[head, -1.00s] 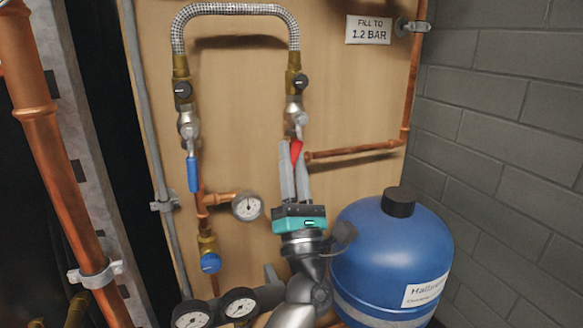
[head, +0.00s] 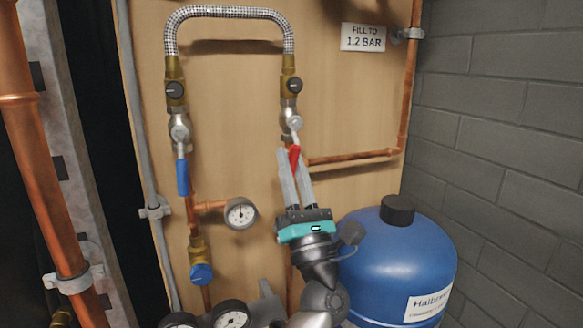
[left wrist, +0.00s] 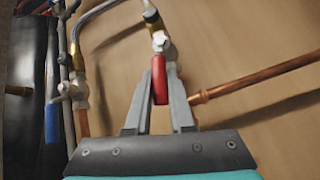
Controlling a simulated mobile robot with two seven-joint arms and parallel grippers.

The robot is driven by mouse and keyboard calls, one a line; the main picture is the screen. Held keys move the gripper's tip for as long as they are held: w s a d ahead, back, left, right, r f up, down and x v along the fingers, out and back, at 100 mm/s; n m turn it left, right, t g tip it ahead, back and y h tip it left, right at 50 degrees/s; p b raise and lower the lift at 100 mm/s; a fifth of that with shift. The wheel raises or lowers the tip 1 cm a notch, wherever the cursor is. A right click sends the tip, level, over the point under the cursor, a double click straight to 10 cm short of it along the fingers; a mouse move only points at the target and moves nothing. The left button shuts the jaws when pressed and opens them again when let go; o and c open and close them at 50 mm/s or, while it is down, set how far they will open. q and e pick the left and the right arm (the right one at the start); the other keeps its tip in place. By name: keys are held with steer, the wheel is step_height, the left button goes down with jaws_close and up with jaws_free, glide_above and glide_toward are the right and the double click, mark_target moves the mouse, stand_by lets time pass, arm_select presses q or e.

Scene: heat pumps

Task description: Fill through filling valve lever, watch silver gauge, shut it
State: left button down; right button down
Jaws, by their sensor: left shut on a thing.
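The red lever (head: 294,158) of the right-hand filling valve (head: 293,122) hangs down from the valve body. My left gripper (head: 291,152) comes up from below and is shut on the red lever. In the left wrist view the red lever (left wrist: 159,82) sits between the two grey fingers (left wrist: 159,75). The silver gauge (head: 240,213) is on a short copper branch to the left, with a white face; its needle is too small to read surely. A sign (head: 363,38) says "FILL TO 1.2 BAR". My right gripper is not in view.
A blue lever (head: 183,178) hangs on the left valve, and a braided hose (head: 230,11) joins both valves at the top. A blue tank (head: 400,262) stands close right of my arm. Black-rimmed gauges (head: 231,317) are low left. A copper pipe (head: 355,158) runs right.

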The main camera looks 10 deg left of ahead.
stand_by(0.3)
arm_select(q)
steer(key=c, duration=0.8)
jaws_free()
steer(key=p+v, duration=0.1)
steer(key=v, duration=1.4)
steer(key=shift+s+d+f, duration=0.1)
steer(key=shift+d, duration=0.05)
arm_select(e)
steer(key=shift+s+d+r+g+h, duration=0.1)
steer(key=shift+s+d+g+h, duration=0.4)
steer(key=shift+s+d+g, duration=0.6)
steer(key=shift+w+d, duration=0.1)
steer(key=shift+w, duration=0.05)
